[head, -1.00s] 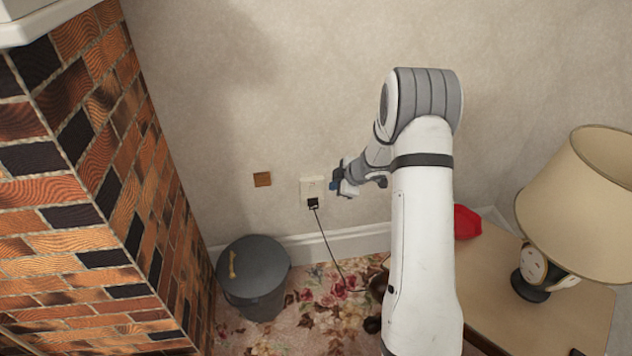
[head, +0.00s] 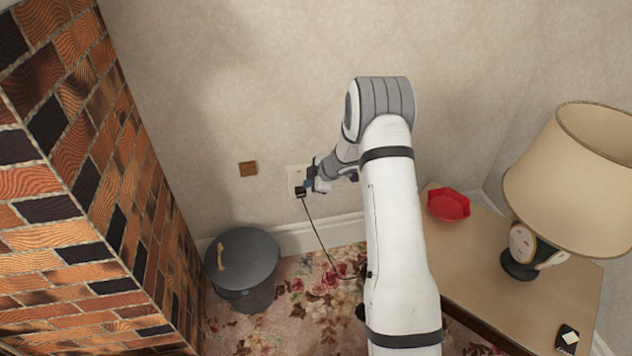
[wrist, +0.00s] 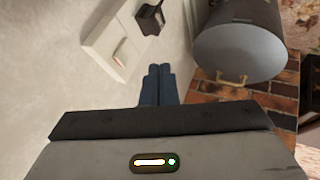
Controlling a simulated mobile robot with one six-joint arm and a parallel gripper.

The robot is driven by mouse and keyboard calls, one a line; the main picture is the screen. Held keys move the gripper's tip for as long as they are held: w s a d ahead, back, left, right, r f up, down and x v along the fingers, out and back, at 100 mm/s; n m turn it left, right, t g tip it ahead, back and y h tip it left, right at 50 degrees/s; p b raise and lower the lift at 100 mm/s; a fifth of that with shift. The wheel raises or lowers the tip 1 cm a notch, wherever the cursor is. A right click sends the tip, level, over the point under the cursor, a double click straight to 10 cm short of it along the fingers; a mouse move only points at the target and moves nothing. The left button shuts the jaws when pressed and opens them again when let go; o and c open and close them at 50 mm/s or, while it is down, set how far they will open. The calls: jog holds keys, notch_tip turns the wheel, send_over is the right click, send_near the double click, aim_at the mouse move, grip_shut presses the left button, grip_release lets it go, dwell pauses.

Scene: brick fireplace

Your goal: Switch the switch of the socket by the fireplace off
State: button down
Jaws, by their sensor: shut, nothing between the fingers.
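The white socket (head: 293,174) is on the wall to the right of the brick fireplace (head: 90,190). A black plug (head: 300,191) with a cord hanging from it sits in the socket. In the wrist view, the socket plate (wrist: 100,42) is at upper left, with a small pale switch (wrist: 120,52) on it and the plug (wrist: 150,17) beside it. My gripper (head: 310,174) is shut and empty, overlapping the socket's right edge in the head view. Its blue fingertips (wrist: 159,69) are just beside the plate in the wrist view; contact with the switch is not visible.
A grey lidded bin (head: 242,268) stands on the floral carpet (head: 290,310) below the socket. A small brown plate (head: 248,168) is on the wall to the left. A table (head: 480,250) with a red dish (head: 448,204) and a lamp (head: 570,180) is at right.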

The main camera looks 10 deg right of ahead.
aim_at(297, 178)
jog(key=w, duration=0.1)
jog(key=w+f, duration=0.1)
jog(key=w, duration=0.1)
jog(key=w+a+b, duration=0.1)
jog(key=w, duration=0.1)
jog(key=shift+w+f, duration=0.1)
jog(key=shift+f, duration=0.2)
jog(key=p, duration=0.2)
jog(key=shift+w+r+p, duration=0.3)
jog(key=shift+r, duration=0.1)
jog(key=shift+f+b, duration=0.35)
jog(key=shift+b, duration=0.05)
jog(key=shift+r, duration=0.1)
